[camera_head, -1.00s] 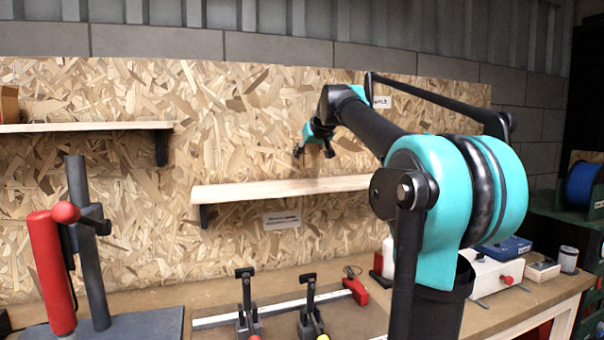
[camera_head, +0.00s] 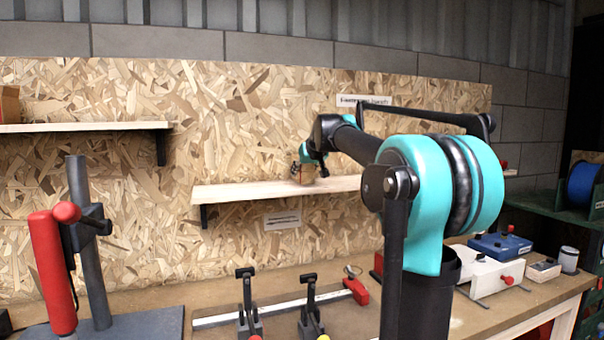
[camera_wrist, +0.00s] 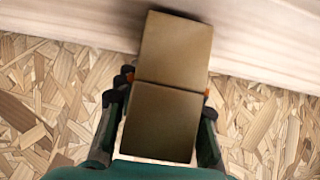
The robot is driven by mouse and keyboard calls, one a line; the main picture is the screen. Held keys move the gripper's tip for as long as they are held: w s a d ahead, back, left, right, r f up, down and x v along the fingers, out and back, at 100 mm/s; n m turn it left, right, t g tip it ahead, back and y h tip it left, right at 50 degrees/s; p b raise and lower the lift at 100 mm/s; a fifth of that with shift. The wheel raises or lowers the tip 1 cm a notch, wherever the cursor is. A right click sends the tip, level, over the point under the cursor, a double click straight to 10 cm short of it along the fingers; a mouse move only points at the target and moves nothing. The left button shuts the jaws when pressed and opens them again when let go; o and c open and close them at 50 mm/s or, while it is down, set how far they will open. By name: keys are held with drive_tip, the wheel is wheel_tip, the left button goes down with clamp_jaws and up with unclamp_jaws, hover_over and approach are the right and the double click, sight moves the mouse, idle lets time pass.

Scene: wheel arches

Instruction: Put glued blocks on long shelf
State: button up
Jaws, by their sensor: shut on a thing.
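The glued blocks (camera_wrist: 176,52) are two brown blocks joined end to end, filling the middle of the wrist view. My gripper (camera_wrist: 165,88) is shut on them, with one finger on each side of the pair. In the head view the blocks (camera_head: 304,177) show small and brown under my gripper (camera_head: 310,166), just at the long shelf (camera_head: 245,191). The shelf is a pale wooden board on the chipboard wall. In the wrist view the far block overlaps the shelf board (camera_wrist: 270,45). I cannot tell whether the blocks touch the shelf.
A higher shelf (camera_head: 90,127) at the left holds a brown box (camera_head: 9,105). Below is a workbench with toggle clamps (camera_head: 310,310), a long bar clamp (camera_head: 265,310) and a red-handled stand (camera_head: 52,270). The long shelf is clear left of my gripper.

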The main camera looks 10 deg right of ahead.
drive_tip(key=shift+w+f, duration=0.2)
drive_tip(key=shift+f, duration=0.1)
drive_tip(key=o, duration=1.3)
drive_tip(key=shift+f, duration=0.1)
drive_tip(key=shift+o, duration=0.2)
drive_tip(key=v, duration=1.2)
